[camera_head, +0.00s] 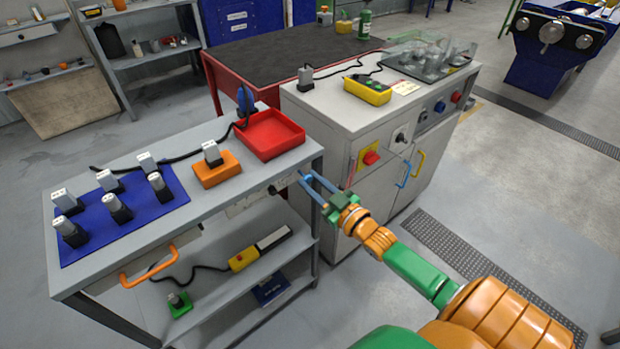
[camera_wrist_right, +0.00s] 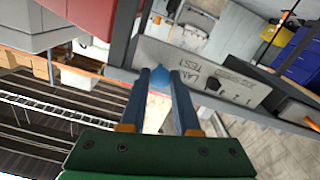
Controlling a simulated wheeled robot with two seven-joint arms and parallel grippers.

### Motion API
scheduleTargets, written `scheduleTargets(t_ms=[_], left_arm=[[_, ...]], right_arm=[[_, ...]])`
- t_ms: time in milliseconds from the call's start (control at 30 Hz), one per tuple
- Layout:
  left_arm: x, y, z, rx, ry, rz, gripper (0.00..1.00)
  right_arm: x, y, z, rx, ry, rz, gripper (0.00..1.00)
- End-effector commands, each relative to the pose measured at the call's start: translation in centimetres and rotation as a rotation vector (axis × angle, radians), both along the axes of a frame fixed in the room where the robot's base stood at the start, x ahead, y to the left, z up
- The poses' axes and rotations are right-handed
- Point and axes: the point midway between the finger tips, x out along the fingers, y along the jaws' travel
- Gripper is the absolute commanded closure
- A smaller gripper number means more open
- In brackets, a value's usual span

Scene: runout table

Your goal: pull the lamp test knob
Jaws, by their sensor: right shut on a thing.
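The lamp test panel is a pale plate (camera_wrist_right: 200,72) in the right wrist view, with partly legible lettering that ends in "TEST". In the head view the plate (camera_head: 248,203) sits under the right end of the grey bench top. My right gripper (camera_head: 309,181) reaches its edge from the right. In the right wrist view the gripper (camera_wrist_right: 160,80) is shut on a small blue knob (camera_wrist_right: 158,77) beside the lettering. The fingers hide part of the knob, and its distance from the plate is unclear. My left gripper is not in view.
A grey cabinet (camera_head: 345,120) with a red knob on a yellow plate (camera_head: 369,158) stands close to the right gripper. The bench carries a red tray (camera_head: 270,134), an orange block (camera_head: 217,169) and a blue mat (camera_head: 88,229). Open floor lies right of the cabinet.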

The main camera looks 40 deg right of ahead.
Motion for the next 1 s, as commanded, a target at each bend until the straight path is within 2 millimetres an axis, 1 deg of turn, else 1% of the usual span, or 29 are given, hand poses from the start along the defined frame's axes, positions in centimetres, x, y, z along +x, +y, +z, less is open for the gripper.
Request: scheduleTargets(t_ms=[33, 267, 300, 400, 667, 733, 767, 1000], left_arm=[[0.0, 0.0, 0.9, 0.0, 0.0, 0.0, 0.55], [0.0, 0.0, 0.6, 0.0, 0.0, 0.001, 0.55], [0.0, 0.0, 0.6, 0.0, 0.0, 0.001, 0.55], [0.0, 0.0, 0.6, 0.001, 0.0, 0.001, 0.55], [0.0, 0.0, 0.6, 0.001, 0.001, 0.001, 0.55], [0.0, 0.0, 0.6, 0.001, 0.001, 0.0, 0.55], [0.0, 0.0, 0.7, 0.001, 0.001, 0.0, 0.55], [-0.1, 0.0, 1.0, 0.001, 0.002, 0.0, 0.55]], right_arm=[[-0.5, 0.0, 0.3, 0.002, 0.006, -0.001, 1.0], [-0.7, 0.0, 0.0, 0.001, 0.003, 0.0, 1.0], [-0.7, 0.0, 0.0, 0.001, 0.003, 0.0, 0.62], [-0.7, 0.0, 0.0, 0.0, 0.003, 0.0, 0.39], [-0.7, 0.0, 0.0, 0.0, 0.003, 0.0, 0.39], [-1.1, -0.1, -0.1, 0.001, 0.004, 0.0, 0.39], [-1.4, -0.1, -0.1, 0.001, 0.004, 0.001, 0.39], [-6.2, -0.4, -0.1, 0.0, 0.007, 0.0, 0.39]])
